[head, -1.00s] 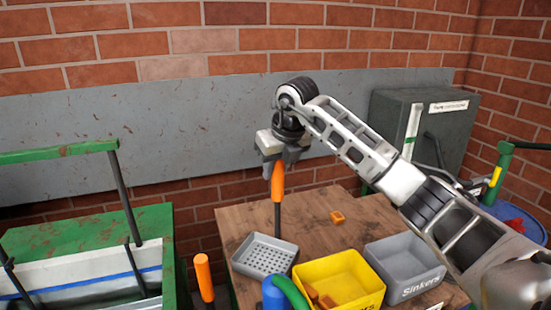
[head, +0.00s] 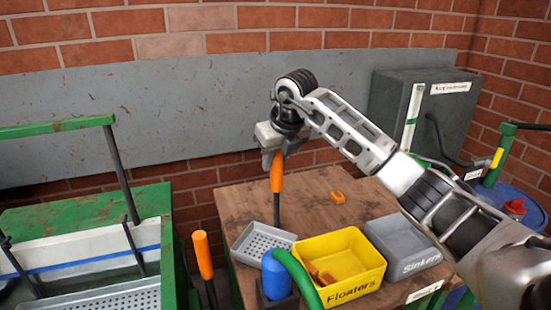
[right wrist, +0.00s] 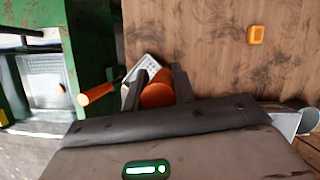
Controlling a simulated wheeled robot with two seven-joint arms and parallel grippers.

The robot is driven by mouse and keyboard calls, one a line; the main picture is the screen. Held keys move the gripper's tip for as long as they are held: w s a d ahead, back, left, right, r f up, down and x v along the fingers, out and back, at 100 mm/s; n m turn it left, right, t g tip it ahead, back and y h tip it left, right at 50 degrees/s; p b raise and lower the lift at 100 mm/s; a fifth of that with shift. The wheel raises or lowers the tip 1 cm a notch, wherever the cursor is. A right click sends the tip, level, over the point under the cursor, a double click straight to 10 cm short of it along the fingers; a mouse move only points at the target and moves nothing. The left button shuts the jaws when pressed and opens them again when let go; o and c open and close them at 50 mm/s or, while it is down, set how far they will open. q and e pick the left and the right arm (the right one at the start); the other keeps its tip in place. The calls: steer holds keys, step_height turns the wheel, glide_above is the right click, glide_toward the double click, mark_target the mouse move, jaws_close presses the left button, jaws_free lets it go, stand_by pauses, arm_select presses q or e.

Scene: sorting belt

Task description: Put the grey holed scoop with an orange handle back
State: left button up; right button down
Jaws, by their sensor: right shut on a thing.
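The grey holed scoop (head: 252,243) has a perforated pan, a dark upright shaft and an orange handle (head: 277,172). It is at the left side of the wooden table in the head view, next to the yellow bin. My right gripper (head: 276,154) is shut on the top of the orange handle, with the pan below it. I cannot tell whether the pan touches the table. In the right wrist view, the handle's round end (right wrist: 158,95) sits between the fingers, and the pan is mostly hidden behind it. My left gripper is not in view.
A yellow "Floaters" bin (head: 372,272) and a grey "Sinkers" bin (head: 430,262) stand on the table (head: 310,200). A small orange block (head: 338,197) lies behind them. Another orange handle (head: 202,255) stands left of the table, near the green-framed machine (head: 150,205). A blue cylinder (head: 276,275) is in front.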

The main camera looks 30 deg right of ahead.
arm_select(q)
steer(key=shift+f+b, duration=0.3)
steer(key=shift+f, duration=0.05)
arm_select(e)
steer(key=shift+f, duration=0.5)
steer(key=c, duration=1.1)
jaws_free()
steer(key=shift+o, duration=0.2)
steer(key=shift+f, duration=0.1)
arm_select(q)
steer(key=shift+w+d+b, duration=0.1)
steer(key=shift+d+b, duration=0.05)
steer(key=shift+b, duration=0.35)
arm_select(e)
steer(key=v, duration=1.6)
